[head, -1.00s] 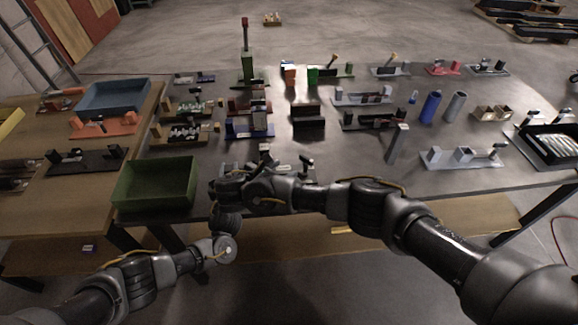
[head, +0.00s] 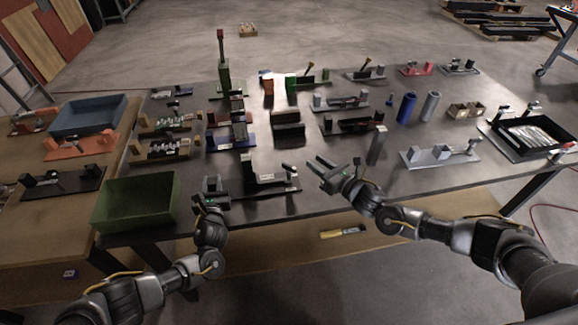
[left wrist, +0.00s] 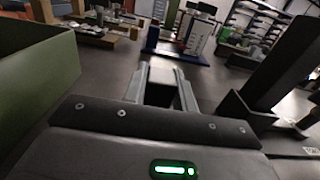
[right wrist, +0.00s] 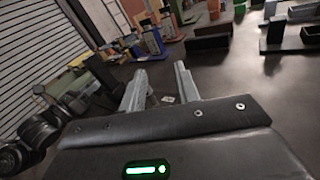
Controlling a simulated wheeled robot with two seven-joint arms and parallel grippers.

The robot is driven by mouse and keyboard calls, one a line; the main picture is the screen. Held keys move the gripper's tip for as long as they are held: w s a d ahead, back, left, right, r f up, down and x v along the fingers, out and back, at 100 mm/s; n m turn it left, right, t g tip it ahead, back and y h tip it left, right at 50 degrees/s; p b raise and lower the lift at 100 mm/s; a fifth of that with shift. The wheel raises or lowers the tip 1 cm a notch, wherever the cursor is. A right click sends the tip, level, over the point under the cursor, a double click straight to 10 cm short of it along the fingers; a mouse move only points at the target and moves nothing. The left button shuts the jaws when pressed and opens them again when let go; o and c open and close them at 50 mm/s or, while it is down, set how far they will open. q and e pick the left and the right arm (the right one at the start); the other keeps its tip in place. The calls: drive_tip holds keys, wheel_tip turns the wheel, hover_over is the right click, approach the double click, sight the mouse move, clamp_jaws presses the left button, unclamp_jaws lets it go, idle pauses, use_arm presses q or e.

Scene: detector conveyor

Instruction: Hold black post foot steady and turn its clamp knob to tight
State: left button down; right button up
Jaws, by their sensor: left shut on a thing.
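The black post foot (head: 270,188) lies near the front edge of the dark table, right of the green bin, with an upright part near its middle and a small knob (head: 289,167) towards its right end. My left gripper (head: 213,184) is at its left end, shut on a dark block of it that shows between the fingers in the left wrist view (left wrist: 160,94). My right gripper (head: 322,165) is open and empty, right of the foot and apart from it. In the right wrist view its fingers (right wrist: 160,88) stand apart with nothing between them. How tight the knob is cannot be told.
The green bin (head: 100,213) stands left of my left gripper. A grey post (head: 377,146) and a grey fixture (head: 415,155) stand right of my right gripper. Several fixtures fill the table behind. Some table is bare around my right gripper.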

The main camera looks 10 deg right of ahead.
sight(289, 166)
drive_tip(key=s+f+n+g+y, duration=0.1)
drive_tip(key=s+n, duration=0.1)
drive_tip(key=s+f+n+g+y, duration=0.1)
drive_tip(key=s+f+n+y, duration=0.1)
drive_tip(key=shift+s+d+f+g, duration=0.1)
drive_tip(key=shift+s+f+g, duration=0.1)
drive_tip(key=shift+s+g, duration=0.1)
drive_tip(key=x, duration=1.2)
drive_tip(key=shift+w+r, duration=0.1)
clamp_jaws()
